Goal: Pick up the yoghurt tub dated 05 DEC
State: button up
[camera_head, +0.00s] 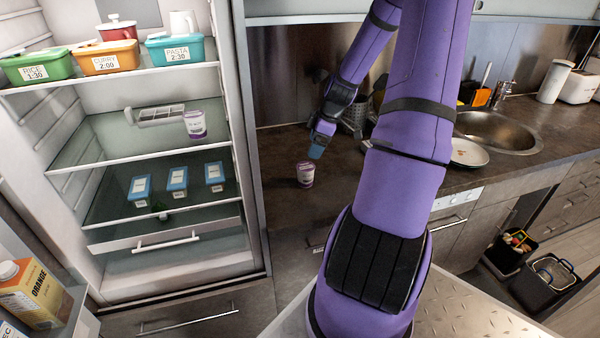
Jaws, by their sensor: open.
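A white and purple yoghurt tub (306,174) stands upright on the dark counter, near its front edge. A second, similar tub (195,124) stands on a middle glass shelf of the open fridge. The dates on both tubs are too small to read.
The fridge's top shelf (120,72) carries labelled tubs; a lower shelf holds blue-lidded cartons (177,182). A juice carton (35,292) stands at lower left. Right of my arm are a plate (468,153) and a sink (497,130). Counter around the tub is clear.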

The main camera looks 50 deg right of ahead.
aim_at(306, 166)
jog(key=x, duration=0.3)
jog(key=d+x, duration=0.1)
jog(key=x, duration=0.2)
jog(key=shift+d+f, duration=0.2)
jog(key=shift+f, duration=0.3)
jog(key=x, duration=0.2)
jog(key=a+x, duration=0.1)
jog(key=shift+w+f, duration=0.1)
jog(key=shift+f, duration=0.2)
jog(key=shift+w+a+f, duration=0.15)
jog(key=shift+w+f, duration=0.05)
jog(key=shift+f, duration=0.45)
jog(key=c, duration=1.1)
